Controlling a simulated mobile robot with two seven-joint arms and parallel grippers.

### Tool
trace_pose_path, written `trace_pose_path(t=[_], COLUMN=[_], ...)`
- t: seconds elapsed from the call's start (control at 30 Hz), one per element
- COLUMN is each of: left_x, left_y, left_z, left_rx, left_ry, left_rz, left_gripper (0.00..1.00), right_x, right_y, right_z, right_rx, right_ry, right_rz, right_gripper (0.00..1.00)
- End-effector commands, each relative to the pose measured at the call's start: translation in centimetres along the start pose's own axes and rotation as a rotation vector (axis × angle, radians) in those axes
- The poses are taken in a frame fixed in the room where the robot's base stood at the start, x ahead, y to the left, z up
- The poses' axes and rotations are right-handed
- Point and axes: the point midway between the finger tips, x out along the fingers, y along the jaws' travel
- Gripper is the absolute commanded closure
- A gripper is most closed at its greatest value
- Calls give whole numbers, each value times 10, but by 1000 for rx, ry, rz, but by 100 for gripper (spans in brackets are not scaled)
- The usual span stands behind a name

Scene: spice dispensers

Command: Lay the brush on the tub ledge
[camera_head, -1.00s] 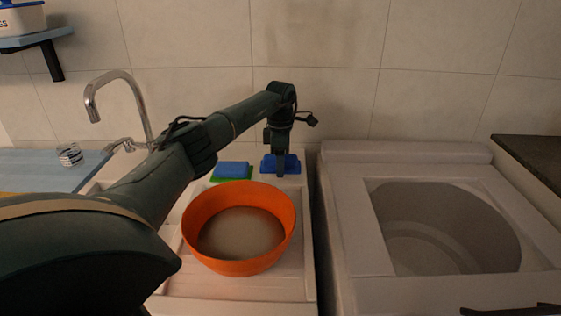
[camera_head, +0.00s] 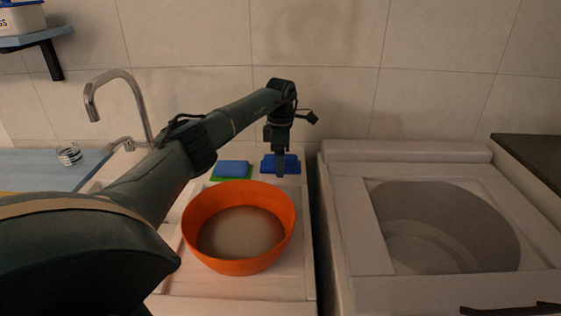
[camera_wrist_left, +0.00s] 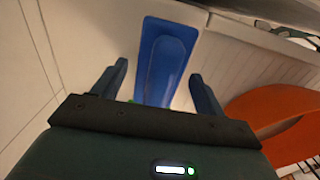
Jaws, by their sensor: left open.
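The blue brush (camera_head: 293,165) lies on the white surface behind the orange bowl, near the wall. In the left wrist view the brush (camera_wrist_left: 164,62) is long and blue with a raised middle. My left gripper (camera_head: 281,168) points down over the brush and hides part of it. In the left wrist view my left gripper (camera_wrist_left: 159,72) is open, with one finger on each side of the brush's near end and gaps between. The white washer (camera_head: 350,240) with a round open tub is at the right; its flat rim is bare.
An orange bowl (camera_head: 239,262) with cloudy liquid stands in front of the brush. A blue and green sponge (camera_head: 232,169) lies left of the brush. A faucet (camera_head: 120,75) rises at the left. A dark counter (camera_head: 535,155) borders the washer at right.

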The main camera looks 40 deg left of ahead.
Motion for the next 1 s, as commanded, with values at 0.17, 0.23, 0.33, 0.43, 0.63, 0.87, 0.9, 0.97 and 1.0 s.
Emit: trace_pose_path(t=[0.17, 0.23, 0.33, 0.43, 0.63, 0.87, 0.9, 0.97, 1.0], left_x=[-34, -51, -72, -90, -111, -115, -114, -114, -114], left_y=[1, 1, 1, 0, 0, 0, 0, 0, 0], left_z=[1, 1, 0, 0, 0, 0, 0, 0, 0], left_rx=[1, 1, 1, 0, 0, 0, 0, 0, 0], left_ry=[-4, -5, -3, -3, -1, 0, 0, 0, 0], left_rz=[5, 5, 4, 3, 1, 1, 1, 1, 1], left_gripper=[28, 28, 28, 28, 28, 28, 28, 28, 28], right_x=[1, 1, 1, 1, 1, 1, 1, 1, 1], right_y=[0, 0, 0, 0, 0, 0, 0, 0, 0], right_z=[2, 2, 2, 1, -1, -1, -1, -1, -1], right_rx=[3, 4, 6, 7, 5, 4, 4, 4, 4], right_ry=[1, 1, 2, 3, 4, 4, 4, 4, 4], right_rz=[-1, -1, -2, -2, -1, 0, 0, 0, 0], right_gripper=[64, 64, 64, 64, 64, 64, 64, 64, 64])
